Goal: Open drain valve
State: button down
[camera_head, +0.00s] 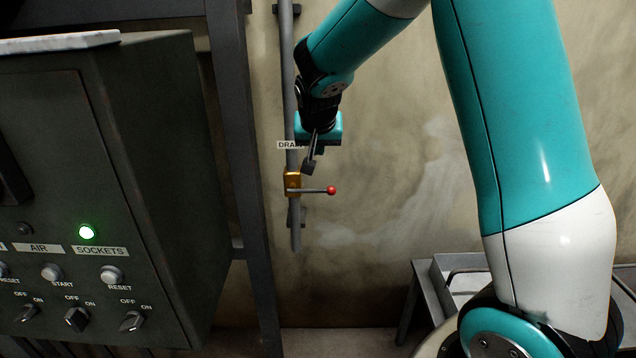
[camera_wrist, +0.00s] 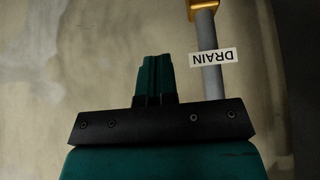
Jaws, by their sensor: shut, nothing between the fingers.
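The drain valve (camera_head: 293,183) is a brass body on a vertical grey pipe (camera_head: 296,232) against the wall. Its lever (camera_head: 312,190) points right, horizontal, across the pipe, and ends in a red ball knob (camera_head: 332,190). A "DRAIN" label (camera_head: 286,145) sits on the pipe above the valve, partly hidden by my gripper. My gripper (camera_head: 309,168) is shut and empty, just above the valve and lever, apart from the knob. In the wrist view, my shut fingers (camera_wrist: 154,58) are beside the pipe (camera_wrist: 212,80), with the brass valve (camera_wrist: 203,6) at the top edge.
A dark control cabinet (camera_head: 160,130) with switches and a lit green lamp (camera_head: 87,232) stands at left. A dark metal frame post (camera_head: 240,150) rises between it and the pipe. A low metal stand (camera_head: 432,280) is at lower right. The wall right of the lever is clear.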

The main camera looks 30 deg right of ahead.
jog(key=p, duration=0.1)
send_over(318, 191)
jog(key=f, duration=0.8)
jog(key=shift+w+d+f, duration=0.3)
jog(key=shift+w, duration=0.05)
jog(key=shift+s+a+f+p, duration=0.15)
jog(key=shift+s+f+p, duration=0.05)
jog(key=shift+f, duration=0.4)
jog(key=shift+s+a+f+p, duration=0.1)
jog(key=shift+s+f+p, duration=0.05)
jog(key=shift+f, duration=1.1)
jog(key=shift+a, duration=0.1)
